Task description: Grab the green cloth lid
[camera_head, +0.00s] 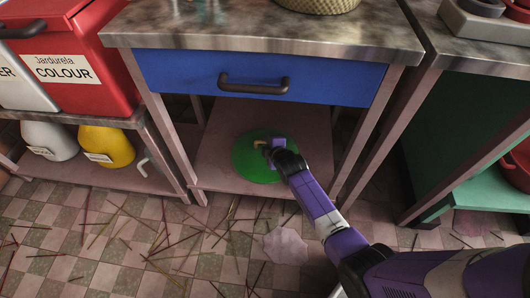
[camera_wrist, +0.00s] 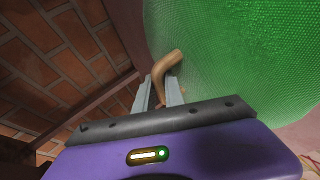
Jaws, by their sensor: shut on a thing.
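The green cloth lid (camera_head: 248,164) is a round green disc at the lower shelf under the blue drawer. In the wrist view the lid (camera_wrist: 235,50) fills the upper right, with a woven, mesh-like surface. A curved tan handle (camera_wrist: 166,77) stands out beside the lid's surface. My gripper (camera_wrist: 160,95) is shut on this handle, with a finger on each side of it. In the head view my gripper (camera_head: 266,146) lies over the middle of the lid, and my arm hides part of its right side. I cannot tell whether the lid touches the shelf.
The blue drawer (camera_head: 258,78) and metal worktop (camera_head: 268,30) are above the lid. Table legs (camera_head: 165,137) stand at both sides. A yellow container (camera_head: 108,146) is on the left shelf. Thin sticks (camera_head: 165,228) lie scattered on the checkered floor. A brick wall (camera_wrist: 62,60) shows in the wrist view.

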